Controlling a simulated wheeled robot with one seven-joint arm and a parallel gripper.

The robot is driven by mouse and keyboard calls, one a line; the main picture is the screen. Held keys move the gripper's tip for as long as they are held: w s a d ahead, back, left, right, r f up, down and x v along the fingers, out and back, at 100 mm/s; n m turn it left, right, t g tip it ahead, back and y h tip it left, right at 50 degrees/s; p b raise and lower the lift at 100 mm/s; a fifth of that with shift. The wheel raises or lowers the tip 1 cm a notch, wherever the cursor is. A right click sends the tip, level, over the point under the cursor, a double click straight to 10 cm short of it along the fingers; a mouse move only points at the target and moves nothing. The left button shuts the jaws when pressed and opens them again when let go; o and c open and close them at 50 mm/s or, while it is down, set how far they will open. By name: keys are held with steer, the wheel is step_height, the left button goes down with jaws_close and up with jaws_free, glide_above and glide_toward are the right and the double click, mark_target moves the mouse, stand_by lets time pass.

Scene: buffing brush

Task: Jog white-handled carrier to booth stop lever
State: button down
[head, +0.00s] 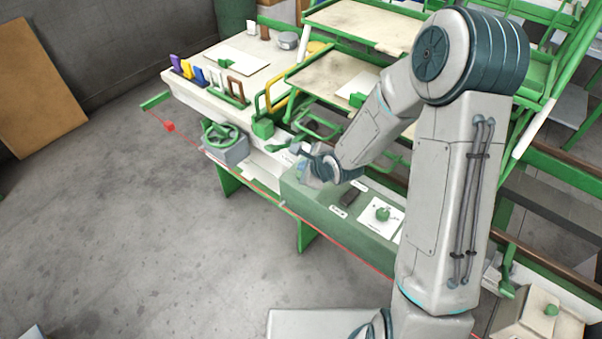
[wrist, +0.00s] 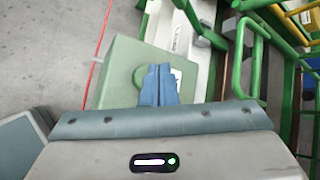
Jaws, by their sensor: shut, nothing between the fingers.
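A row of coloured upright handles stands on the bench at the left of the head view, with a white handle (head: 197,74) among purple, yellow, blue and brown ones. I cannot tell which part is its carrier. A green lever-like bar (head: 280,146) sits just left of my gripper; I cannot tell whether it is the booth stop lever. My gripper (head: 303,170) is over the far end of the green control box (head: 318,198). In the wrist view my gripper (wrist: 160,70) has its blue fingers together and empty, partly covering a round green knob (wrist: 138,77).
A green handwheel (head: 219,134) on a grey block juts from the bench front. A yellow loop handle (head: 277,93) and green racks with trays (head: 335,75) stand behind. The floor at left is clear.

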steer(key=shift+f, duration=0.1)
steer(key=shift+f, duration=0.3)
